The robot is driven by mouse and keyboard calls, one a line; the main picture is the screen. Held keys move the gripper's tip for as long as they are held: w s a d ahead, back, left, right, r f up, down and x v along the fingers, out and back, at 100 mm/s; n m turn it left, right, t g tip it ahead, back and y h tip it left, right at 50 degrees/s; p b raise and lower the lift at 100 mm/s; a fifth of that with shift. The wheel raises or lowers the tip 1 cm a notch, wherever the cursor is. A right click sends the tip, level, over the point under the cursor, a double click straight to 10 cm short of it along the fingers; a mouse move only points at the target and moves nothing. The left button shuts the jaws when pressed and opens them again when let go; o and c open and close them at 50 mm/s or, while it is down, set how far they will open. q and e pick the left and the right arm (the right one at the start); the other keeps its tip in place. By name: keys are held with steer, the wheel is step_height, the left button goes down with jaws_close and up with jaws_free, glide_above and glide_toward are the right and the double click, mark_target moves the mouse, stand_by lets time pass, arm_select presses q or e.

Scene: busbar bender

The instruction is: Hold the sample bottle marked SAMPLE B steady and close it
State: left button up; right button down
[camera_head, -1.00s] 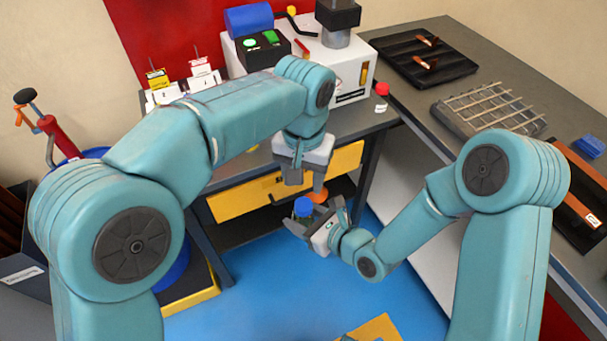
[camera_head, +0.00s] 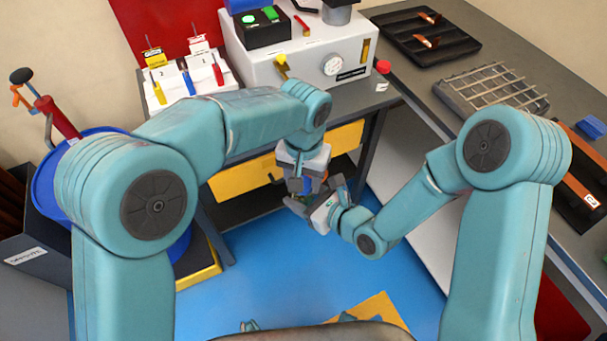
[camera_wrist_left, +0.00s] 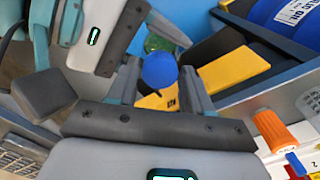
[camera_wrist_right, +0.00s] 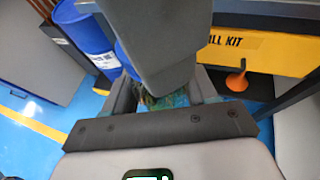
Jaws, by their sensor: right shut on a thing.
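A bottle with a blue cap (camera_wrist_left: 159,70) is held by my right gripper (camera_head: 308,203), low in front of the bench. In the left wrist view the cap shows between the spread fingers of my left gripper (camera_wrist_left: 157,88), with a narrow gap at each side. Whether the fingers touch the cap is unclear.
A red-capped bottle (camera_head: 383,68) stands at the bench corner. A yellow drawer (camera_head: 245,177) is close behind my grippers. An orange cone (camera_wrist_right: 237,76) stands near it in the right wrist view. A blue drum (camera_head: 50,190) is at the left.

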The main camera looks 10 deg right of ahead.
arm_select(q)
steer(key=c, duration=0.8)
steer(key=shift+o, duration=0.2)
steer(key=o, duration=1.2)
steer(key=shift+o, duration=0.2)
step_height(320, 180, up, 12)
